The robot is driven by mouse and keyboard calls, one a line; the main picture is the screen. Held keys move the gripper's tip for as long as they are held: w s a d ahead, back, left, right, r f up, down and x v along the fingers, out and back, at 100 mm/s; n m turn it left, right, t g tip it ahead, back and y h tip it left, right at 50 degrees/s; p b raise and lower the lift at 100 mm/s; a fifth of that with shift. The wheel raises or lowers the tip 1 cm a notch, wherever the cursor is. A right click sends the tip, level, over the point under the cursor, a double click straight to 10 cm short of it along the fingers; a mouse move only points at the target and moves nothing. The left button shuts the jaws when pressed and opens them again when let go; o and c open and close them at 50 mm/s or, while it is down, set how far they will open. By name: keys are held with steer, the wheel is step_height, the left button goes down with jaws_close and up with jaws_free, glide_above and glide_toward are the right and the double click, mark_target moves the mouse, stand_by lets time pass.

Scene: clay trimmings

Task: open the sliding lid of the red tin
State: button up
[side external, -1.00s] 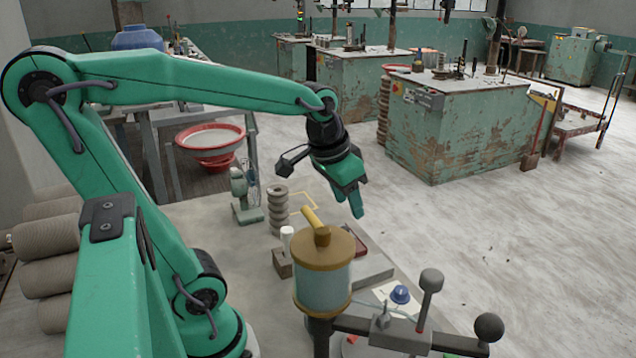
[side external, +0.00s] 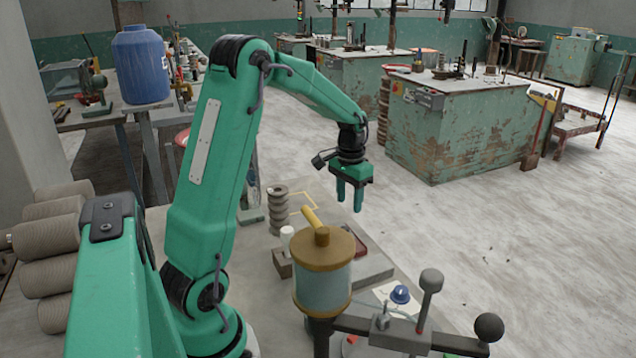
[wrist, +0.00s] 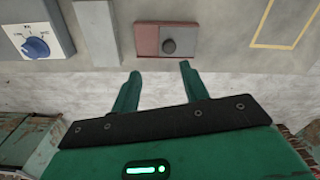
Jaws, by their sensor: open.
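The red tin (wrist: 146,40) lies on the worktop near its edge, at the top middle of the wrist view.
A grey bar (wrist: 96,33) and a white box with a blue dial (wrist: 36,47) lie left of the tin in the wrist view. A yellow outline (wrist: 285,25) marks the worktop at right.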

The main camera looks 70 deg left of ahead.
mark_target(345, 227)
steer(key=shift+w+a+f, duration=0.15)
steer(key=shift+a+f, duration=0.8)
steer(key=shift+f, duration=0.05)
steer(key=shift+f, duration=0.1)
steer(key=shift+f, duration=3.8)
steer(key=shift+c, duration=0.5)
